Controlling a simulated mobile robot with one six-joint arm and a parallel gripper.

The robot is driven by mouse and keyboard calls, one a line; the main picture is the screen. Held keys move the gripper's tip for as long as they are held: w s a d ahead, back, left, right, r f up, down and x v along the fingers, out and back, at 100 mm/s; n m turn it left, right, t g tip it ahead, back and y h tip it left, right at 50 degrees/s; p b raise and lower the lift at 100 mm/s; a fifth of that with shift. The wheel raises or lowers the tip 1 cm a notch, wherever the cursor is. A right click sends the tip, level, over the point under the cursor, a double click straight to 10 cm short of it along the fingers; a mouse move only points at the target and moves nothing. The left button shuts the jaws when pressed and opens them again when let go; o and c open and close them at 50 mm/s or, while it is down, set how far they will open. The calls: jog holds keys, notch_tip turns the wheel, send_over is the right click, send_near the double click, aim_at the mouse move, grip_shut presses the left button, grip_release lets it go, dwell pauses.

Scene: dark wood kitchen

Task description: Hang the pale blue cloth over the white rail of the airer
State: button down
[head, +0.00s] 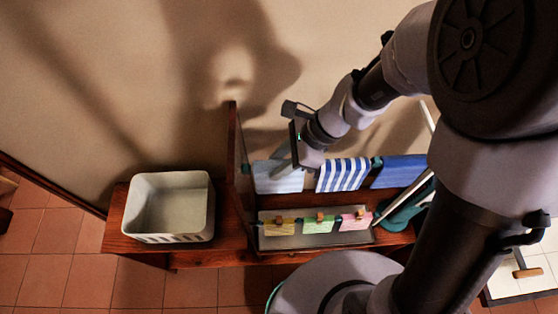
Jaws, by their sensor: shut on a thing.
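The pale blue cloth (278,178) is spread below and left of my gripper (290,160), at the left end of a row of cloths near the wall. My gripper is shut on it near its upper edge; the fingertips are partly hidden by the wrist. I cannot tell whether the cloth lies over a rail or only hangs from the jaws. The airer's white rail is not clearly seen; the cloths and my arm cover that line.
A blue-and-white striped cloth (343,174) and a blue cloth (399,171) hang to the right. In front are small yellow (280,228), green (317,225) and pink (355,221) cloths with pegs. A white basket (170,235) stands left, beyond an upright wooden panel (233,150).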

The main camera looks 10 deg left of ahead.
jog(key=shift+f, duration=0.3)
jog(key=c, duration=0.9)
grip_release()
jog(key=shift+c, duration=0.2)
jog(key=shift+r, duration=0.1)
jog(key=p+v, duration=0.3)
jog(key=v, duration=1.5)
jog(key=s+d+r+n+t+h, duration=0.4)
jog(key=s+d+r+n+t, duration=0.25)
jog(key=r+n+t, duration=0.35)
notch_tip(320, 180, down, 33)
jog(key=s+n+g+b, duration=0.1)
jog(key=s+g+b, duration=0.1)
jog(key=b, duration=2.7)
jog(key=shift+s+g, duration=0.3)
jog(key=shift+s, duration=0.2)
jog(key=shift+d, duration=0.15)
